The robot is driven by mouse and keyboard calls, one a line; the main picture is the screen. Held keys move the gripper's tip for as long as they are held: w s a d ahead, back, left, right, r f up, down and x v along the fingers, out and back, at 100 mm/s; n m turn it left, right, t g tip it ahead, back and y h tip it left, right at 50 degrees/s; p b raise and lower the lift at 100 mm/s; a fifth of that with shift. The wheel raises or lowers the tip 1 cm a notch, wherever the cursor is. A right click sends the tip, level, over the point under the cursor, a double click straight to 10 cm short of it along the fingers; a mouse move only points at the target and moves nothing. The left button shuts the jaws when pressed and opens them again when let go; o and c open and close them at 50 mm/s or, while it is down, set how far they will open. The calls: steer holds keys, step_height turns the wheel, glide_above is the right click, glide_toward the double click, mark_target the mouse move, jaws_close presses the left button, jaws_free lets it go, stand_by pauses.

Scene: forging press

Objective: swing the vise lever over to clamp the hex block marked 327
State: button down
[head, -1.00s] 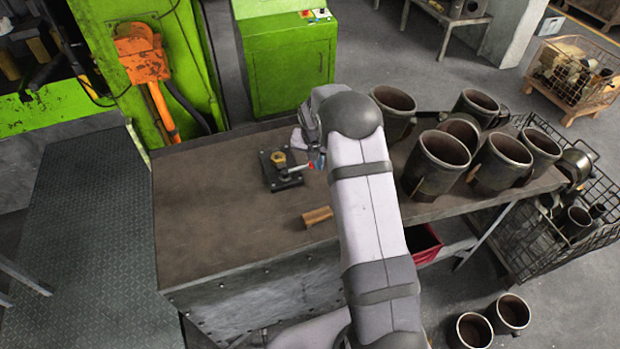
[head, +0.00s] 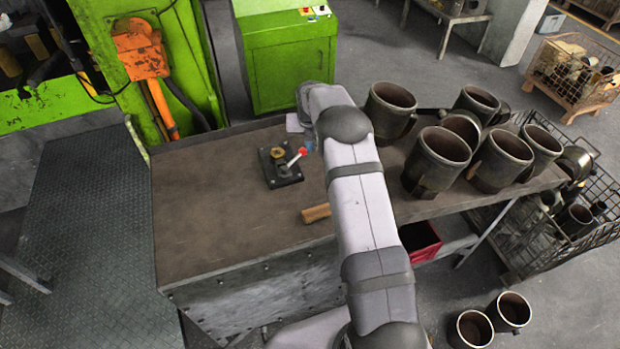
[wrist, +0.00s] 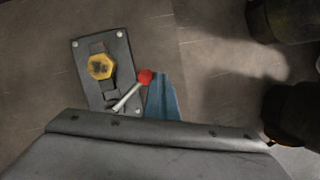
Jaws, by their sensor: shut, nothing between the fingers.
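The vise (head: 292,178) is a dark plate bolted on the workbench, with a yellow hex block (head: 278,153) on it. The block also shows in the wrist view (wrist: 100,66); its number is not readable. The vise lever (wrist: 127,97) is a pale rod with a red knob (wrist: 145,76), which also shows in the head view (head: 303,151). The lever slants away from the block. My gripper (wrist: 163,85) is shut and empty, its blue fingers just right of the knob; I cannot tell if they touch. In the head view my arm hides most of the gripper.
A wooden block (head: 316,213) lies on the workbench (head: 210,220) in front of the vise. Several metal cups (head: 437,160) crowd the bench's right side. The bench left of the vise is clear. A green cabinet (head: 290,65) stands behind.

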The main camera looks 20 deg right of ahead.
steer(key=shift+w+a+r, duration=0.15)
steer(key=shift+w, duration=0.05)
stand_by(0.4)
steer(key=b+v, duration=0.3)
steer(key=v, duration=0.4)
steer(key=shift+s, duration=0.25)
stand_by(0.4)
steer(key=s+a+m+g, duration=0.1)
steer(key=s+a+m, duration=0.2)
steer(key=s+m, duration=0.85)
steer(key=s+a+f+m+g+y, duration=0.1)
steer(key=s+a+m, duration=0.3)
steer(key=s+m, duration=0.75)
steer(key=s+a+m+g, duration=0.1)
steer(key=s+a+m, duration=0.2)
steer(key=s+m, duration=0.85)
step_height(320, 180, down, 41)
steer(key=s+n+b, duration=0.2)
steer(key=s+b, duration=0.1)
steer(key=b, duration=3.8)
steer(key=shift+a, duration=0.2)
